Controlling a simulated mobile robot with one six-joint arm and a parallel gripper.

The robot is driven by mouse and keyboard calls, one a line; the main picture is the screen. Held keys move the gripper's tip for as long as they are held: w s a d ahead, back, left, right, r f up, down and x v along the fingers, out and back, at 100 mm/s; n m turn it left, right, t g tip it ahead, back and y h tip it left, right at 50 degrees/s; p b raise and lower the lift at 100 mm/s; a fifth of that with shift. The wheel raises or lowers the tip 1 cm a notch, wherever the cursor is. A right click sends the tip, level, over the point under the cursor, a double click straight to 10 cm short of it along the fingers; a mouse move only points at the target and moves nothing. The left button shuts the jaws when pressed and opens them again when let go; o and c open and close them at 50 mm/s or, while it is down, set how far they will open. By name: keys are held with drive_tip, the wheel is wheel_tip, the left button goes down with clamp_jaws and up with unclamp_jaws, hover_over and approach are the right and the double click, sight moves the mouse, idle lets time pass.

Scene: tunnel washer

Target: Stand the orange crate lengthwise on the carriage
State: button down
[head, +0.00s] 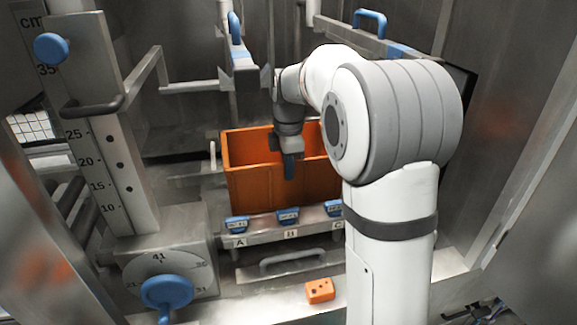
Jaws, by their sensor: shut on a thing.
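The orange crate (255,187) stands upright in the middle of the head view, behind a ledge with blue tags. Its right part is hidden behind my arm. My gripper (290,172) points down at the crate's near wall and is shut on that wall. The carriage is not clearly told apart; the metal surface under the crate is mostly hidden by the crate and the ledge.
A ledge with blue tags (288,215) marked A, B and C runs before the crate. A small orange block (320,290) lies on the front sill. A scaled post (95,130) and a blue knob (167,291) stand at left. Metal walls close in both sides.

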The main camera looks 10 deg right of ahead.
drive_tip(key=shift+f+b, duration=2.15)
drive_tip(key=shift+f, duration=1.35)
drive_tip(key=c, duration=1.5)
unclamp_jaws()
wheel_tip(320, 180, up, 8)
drive_tip(key=f, duration=0.1)
drive_tip(key=s+f+m+t, duration=0.1)
drive_tip(key=s+f+m, duration=0.1)
drive_tip(key=s+m, duration=0.4)
drive_tip(key=s+f+m+t, duration=0.1)
drive_tip(key=s+f+m, duration=0.2)
drive_tip(key=s+m, duration=0.3)
drive_tip(key=s+f+m, duration=0.2)
drive_tip(key=s+m, duration=0.4)
drive_tip(key=s, duration=0.8)
drive_tip(key=shift+s+f+t, duration=0.1)
drive_tip(key=shift+f+t, duration=0.25)
drive_tip(key=shift+t, duration=0.05)
